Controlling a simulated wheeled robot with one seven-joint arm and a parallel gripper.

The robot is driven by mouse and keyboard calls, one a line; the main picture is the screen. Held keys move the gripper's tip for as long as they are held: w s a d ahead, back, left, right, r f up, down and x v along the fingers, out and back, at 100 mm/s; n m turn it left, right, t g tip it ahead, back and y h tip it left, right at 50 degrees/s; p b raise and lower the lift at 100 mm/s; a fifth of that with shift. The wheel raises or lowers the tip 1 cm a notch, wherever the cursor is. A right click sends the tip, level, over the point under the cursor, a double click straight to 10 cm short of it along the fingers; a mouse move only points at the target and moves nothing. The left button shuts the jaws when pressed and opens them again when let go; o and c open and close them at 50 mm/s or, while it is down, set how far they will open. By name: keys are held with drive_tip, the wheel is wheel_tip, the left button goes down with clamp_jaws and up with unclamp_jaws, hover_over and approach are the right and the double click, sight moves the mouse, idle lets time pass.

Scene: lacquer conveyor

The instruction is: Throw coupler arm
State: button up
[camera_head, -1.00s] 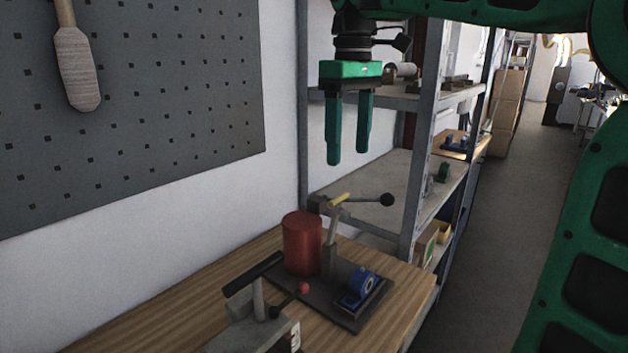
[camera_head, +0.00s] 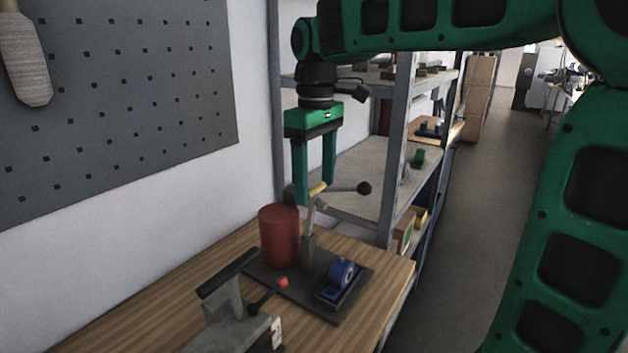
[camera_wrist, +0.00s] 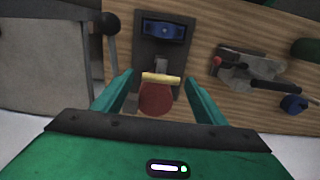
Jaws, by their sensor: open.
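The coupler arm seems to be the grey lever with a black ball end (camera_head: 364,188) on an upright post (camera_head: 308,250). A yellow bar (camera_head: 318,188) sits at the post's top. In the wrist view the black ball (camera_wrist: 108,22) is at the upper left, and the yellow bar (camera_wrist: 160,78) lies across the space between my fingertips. My gripper (camera_head: 315,194) points down, open and empty, its fingertips close to the post's top in the picture. I cannot tell whether they touch the bar. A dark base plate (camera_head: 345,311) carries the post.
A red cylinder (camera_head: 279,238) stands beside the post, and a blue fixture (camera_head: 342,273) is on the plate. A grey clamp device with a red-knobbed lever (camera_head: 282,282) stands nearer on the wooden bench (camera_head: 130,330). A metal shelf post (camera_head: 395,150) rises behind. The aisle at right is open.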

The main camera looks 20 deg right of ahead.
drive_tip(key=shift+f, duration=0.1)
drive_tip(key=c, duration=1.5)
